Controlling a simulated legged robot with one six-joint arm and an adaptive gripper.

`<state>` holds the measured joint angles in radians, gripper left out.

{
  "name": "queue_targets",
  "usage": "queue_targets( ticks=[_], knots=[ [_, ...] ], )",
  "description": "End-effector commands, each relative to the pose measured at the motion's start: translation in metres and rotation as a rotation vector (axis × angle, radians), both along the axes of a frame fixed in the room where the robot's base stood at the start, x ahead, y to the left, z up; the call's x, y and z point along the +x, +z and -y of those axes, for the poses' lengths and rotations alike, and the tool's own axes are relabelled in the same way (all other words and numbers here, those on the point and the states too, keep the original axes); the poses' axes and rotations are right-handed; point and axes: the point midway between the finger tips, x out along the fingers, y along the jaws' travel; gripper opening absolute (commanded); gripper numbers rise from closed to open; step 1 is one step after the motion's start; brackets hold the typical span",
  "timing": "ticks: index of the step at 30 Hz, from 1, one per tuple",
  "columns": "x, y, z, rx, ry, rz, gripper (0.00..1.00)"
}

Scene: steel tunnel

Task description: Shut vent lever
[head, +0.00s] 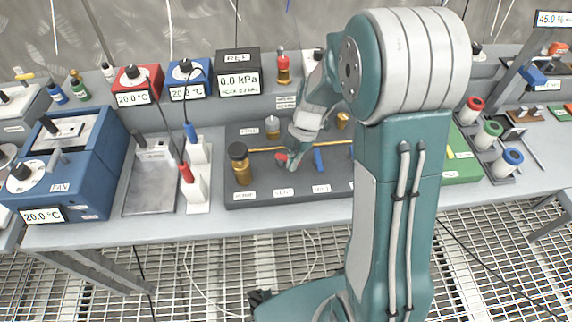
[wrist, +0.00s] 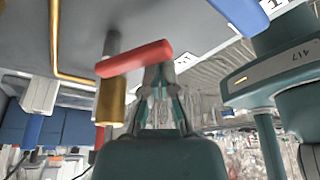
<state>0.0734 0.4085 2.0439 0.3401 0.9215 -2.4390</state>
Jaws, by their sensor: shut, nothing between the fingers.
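A red lever (head: 281,158) sits on a dark panel (head: 240,196) in the middle of the bench. In the wrist view the red lever (wrist: 130,59) is a flat bar on a brass valve body (wrist: 111,102). My gripper (head: 292,160) is low over the panel, right at the red lever. A blue lever (head: 318,159) stands just to the right. The small labels are too blurred to read surely.
A brass pipe (head: 262,150) runs across the panel. A dark-capped amber bottle-like fitting (head: 241,166) stands at the panel's left. Red-handled (head: 187,174) and blue-handled (head: 190,133) tools stand further left. A pressure display (head: 238,82) is behind. My arm hides the panel's right side.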

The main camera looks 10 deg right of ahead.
Motion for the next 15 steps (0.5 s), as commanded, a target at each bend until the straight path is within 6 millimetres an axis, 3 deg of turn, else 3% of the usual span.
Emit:
queue_targets(
  ticks=[15],
  knots=[
    [0.012, 0.0, 0.018, 0.003, -0.006, 0.001, 0.0]
  ],
)
